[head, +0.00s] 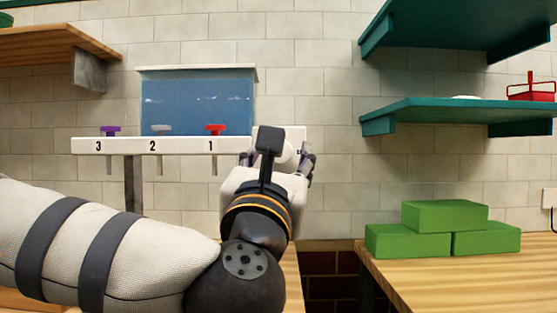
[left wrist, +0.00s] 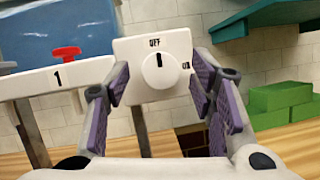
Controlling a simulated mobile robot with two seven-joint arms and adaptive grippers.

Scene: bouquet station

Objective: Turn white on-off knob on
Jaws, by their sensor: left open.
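The white on-off knob (left wrist: 159,73) is round, on a white panel (left wrist: 130,51) at the right end of the dispenser's white bar. In the left wrist view its black mark points up to the OFF label; the ON label is at its right, partly hidden by a finger. My left gripper (left wrist: 160,88) faces the panel, open and empty, with purple-padded fingers on either side of the knob and a visible gap at each side. In the head view my left gripper (head: 281,158) hides most of the panel. My right gripper is in neither view.
Green blocks (head: 443,229) sit on the wooden table (head: 480,275) at right. Teal shelves (head: 455,110) are at upper right, a wooden shelf (head: 40,42) at upper left.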

